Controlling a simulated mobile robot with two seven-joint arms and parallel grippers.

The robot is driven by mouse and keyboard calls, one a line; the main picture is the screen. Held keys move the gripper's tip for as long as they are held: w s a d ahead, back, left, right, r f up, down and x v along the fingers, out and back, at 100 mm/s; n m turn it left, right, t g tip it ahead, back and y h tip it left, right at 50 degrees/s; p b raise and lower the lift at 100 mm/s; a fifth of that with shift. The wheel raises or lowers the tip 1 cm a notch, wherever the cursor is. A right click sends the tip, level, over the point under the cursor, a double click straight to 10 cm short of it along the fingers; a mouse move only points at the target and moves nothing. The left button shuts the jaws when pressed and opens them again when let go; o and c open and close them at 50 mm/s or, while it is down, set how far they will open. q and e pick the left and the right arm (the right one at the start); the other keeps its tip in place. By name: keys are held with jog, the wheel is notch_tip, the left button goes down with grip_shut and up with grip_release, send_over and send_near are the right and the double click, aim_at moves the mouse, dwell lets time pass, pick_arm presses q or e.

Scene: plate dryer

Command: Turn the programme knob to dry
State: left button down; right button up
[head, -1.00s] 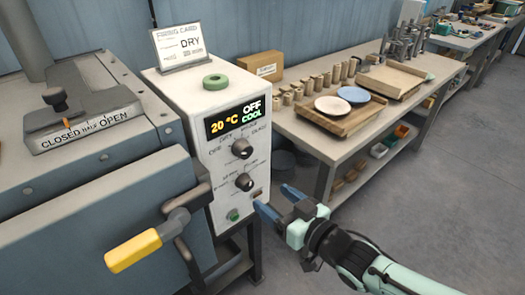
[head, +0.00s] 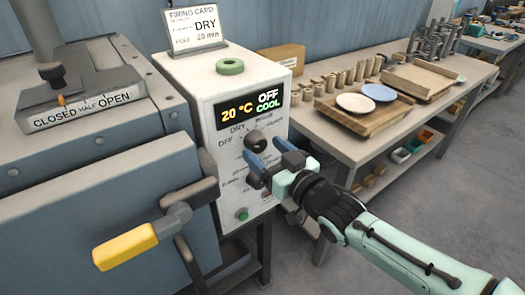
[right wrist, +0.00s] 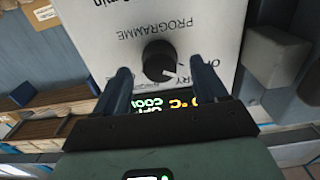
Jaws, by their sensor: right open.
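The programme knob (head: 255,142) is a dark round knob on the white control box (head: 200,110), under a display (head: 250,108) reading 20 °C, OFF and COOL. DRY and OFF are printed left of the knob. The knob also shows in the right wrist view (right wrist: 160,60), inverted, with a pale pointer mark whose exact setting I cannot tell. My right gripper (head: 266,156) is open in front of the knob. In the right wrist view its fingers (right wrist: 159,85) lie either side of the knob with visible gaps. The lower knob is hidden behind the gripper. My left gripper is out of view.
A firing card (head: 195,27) reading DRY and a green ring (head: 230,66) are on the box. A yellow-handled latch (head: 125,247) juts out at the left. A bench (head: 335,143) with plates and small pots stands right. Floor at lower right is clear.

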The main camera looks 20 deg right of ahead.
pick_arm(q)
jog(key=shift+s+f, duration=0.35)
pick_arm(e)
jog(key=shift+x, duration=0.85)
jog(key=c, duration=1.1)
jog(key=shift+o, duration=0.2)
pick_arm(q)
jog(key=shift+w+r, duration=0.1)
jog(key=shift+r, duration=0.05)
